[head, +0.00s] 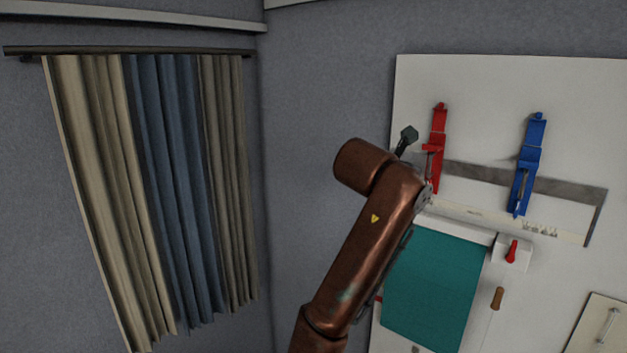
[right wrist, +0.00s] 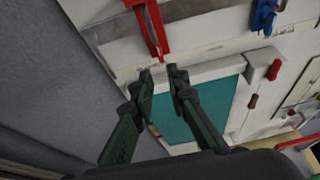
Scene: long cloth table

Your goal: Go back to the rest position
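My right arm rises from the bottom middle of the head view, in front of a white wall board. My right gripper is mostly hidden behind the arm there, with only a dark green piece (head: 408,137) showing beside the red tool. In the right wrist view my right gripper (right wrist: 159,74) has its two dark green fingers apart, with a narrow gap and nothing seen between them. The fingertips overlap the board area just below the red tool (right wrist: 151,32) in the picture; I cannot tell whether they touch it. My left gripper is in neither view.
The white board (head: 560,90) carries the red tool (head: 438,140), a blue tool (head: 528,165), a metal square (head: 570,188) and a teal cloth (head: 436,285) on a roll holder. Beige and blue curtains (head: 170,190) hang at left. Bare grey wall lies between.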

